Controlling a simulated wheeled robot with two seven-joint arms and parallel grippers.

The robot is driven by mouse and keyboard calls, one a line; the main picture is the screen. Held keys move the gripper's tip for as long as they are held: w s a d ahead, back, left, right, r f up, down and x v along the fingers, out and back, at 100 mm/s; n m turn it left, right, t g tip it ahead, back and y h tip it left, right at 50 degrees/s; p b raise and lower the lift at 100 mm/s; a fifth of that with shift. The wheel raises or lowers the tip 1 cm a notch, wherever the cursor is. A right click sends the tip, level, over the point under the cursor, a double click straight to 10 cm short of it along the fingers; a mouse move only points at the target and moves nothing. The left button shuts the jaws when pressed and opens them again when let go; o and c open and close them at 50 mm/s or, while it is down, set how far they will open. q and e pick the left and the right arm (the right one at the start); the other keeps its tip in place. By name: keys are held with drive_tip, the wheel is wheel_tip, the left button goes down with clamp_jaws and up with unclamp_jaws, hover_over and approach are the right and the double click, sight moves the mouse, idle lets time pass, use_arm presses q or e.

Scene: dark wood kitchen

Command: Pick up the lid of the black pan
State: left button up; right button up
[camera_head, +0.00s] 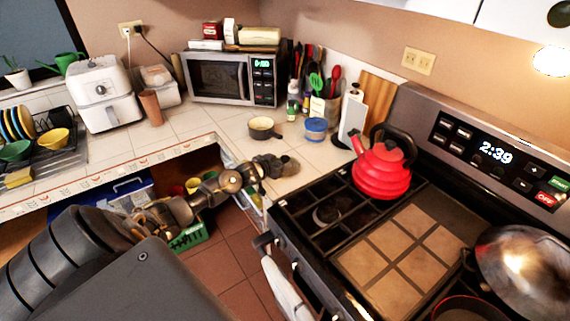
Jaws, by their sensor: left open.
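A shiny, domed metal lid (525,268) is at the right edge of the stove, partly cut off by the picture. The pan beneath it is mostly hidden, so I cannot tell its colour. A pan with a red rim (470,306) is in front of it, cut off by the bottom edge. My left gripper (288,166) is open and empty, over the counter edge left of the stove. It is far to the left of the lid and touches nothing that I can see. My right gripper is not in view.
A red kettle (380,172) stands on the back left of the stove (385,285), beside a tiled griddle area (400,250). A small pot (264,128) and blue-lidded container (316,128) stand on the counter. A towel (285,290) hangs on the oven front.

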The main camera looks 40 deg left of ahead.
use_arm(q)
drive_tip(key=shift+w+f, duration=0.25)
drive_tip(key=shift+w, duration=0.4)
drive_tip(key=c, duration=1.2)
drive_tip(key=shift+o, duration=0.2)
drive_tip(key=shift+a+r, duration=0.1)
drive_tip(key=shift+r, duration=0.05)
